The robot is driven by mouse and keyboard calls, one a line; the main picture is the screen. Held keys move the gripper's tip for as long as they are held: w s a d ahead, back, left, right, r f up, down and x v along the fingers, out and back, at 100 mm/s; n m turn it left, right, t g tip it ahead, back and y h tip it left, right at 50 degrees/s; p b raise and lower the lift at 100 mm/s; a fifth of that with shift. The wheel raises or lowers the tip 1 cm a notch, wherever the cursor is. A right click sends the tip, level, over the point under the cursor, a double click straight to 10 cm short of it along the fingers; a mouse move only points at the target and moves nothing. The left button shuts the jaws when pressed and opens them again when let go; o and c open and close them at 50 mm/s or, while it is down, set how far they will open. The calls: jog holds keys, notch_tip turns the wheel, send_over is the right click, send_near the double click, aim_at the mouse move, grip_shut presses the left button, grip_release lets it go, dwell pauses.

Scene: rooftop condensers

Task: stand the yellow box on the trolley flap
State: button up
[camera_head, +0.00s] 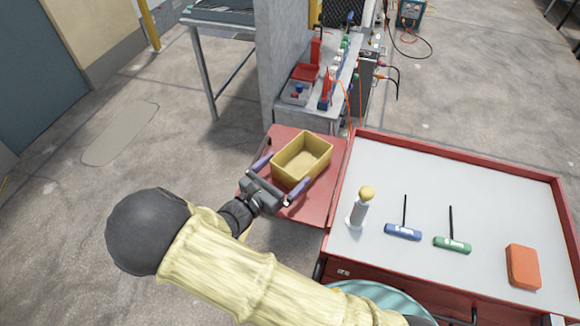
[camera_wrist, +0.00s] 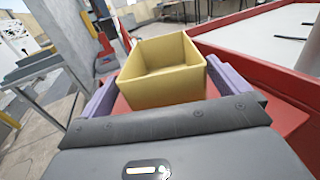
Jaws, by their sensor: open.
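The yellow box (camera_head: 300,161) is an open-topped bin standing upright on the red trolley flap (camera_head: 316,203), at the left side of the trolley. My gripper (camera_head: 276,176) is at the near side of the box, its two purple-padded fingers apart, one on either side of the box. In the wrist view the yellow box (camera_wrist: 163,72) sits between the open fingers, with a gap visible on the right. Whether the left finger touches the box I cannot tell. The underside of the box is hidden.
The trolley top (camera_head: 450,200) holds a yellow-knobbed peg (camera_head: 361,207), a blue T-handle tool (camera_head: 403,231), a green T-handle tool (camera_head: 452,244) and an orange block (camera_head: 523,266). A grey pillar (camera_head: 283,60) and a bench with red tools stand behind the flap. Floor at left is clear.

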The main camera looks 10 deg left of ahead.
jog(key=v, duration=0.9)
jog(key=shift+s+a+b, duration=0.1)
jog(key=shift+s+b, duration=0.15)
jog(key=shift+b, duration=0.15)
